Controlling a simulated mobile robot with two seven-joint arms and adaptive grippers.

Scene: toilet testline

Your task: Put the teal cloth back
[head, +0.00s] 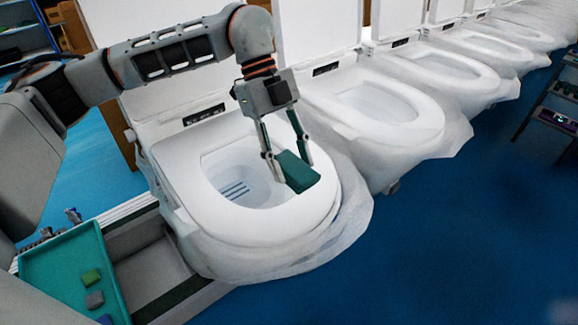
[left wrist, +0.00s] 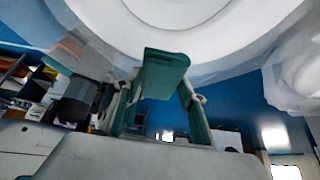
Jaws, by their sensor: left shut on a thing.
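The teal cloth (head: 299,172) is a folded, block-like piece over the right side of the nearest toilet's seat. My left gripper (head: 288,157) is shut on it, with the fingers pointing down. The left wrist view shows the cloth (left wrist: 162,72) between the two fingertips (left wrist: 160,85), with the white toilet seat beyond it. I cannot tell whether the cloth touches the seat. The nearest toilet (head: 178,165) has its lid up and its bowl open. A teal tray (head: 48,262) at the lower left holds a few small folded cloths, one green (head: 91,277) and one grey (head: 95,300). My right gripper does not show.
More toilets wrapped in clear plastic (head: 375,105) stand in a row toward the upper right. A grey bin (head: 153,279) sits between the tray and the nearest toilet. A dark shelf rack (head: 553,118) stands at the far right. The blue floor (head: 450,240) is clear at the lower right.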

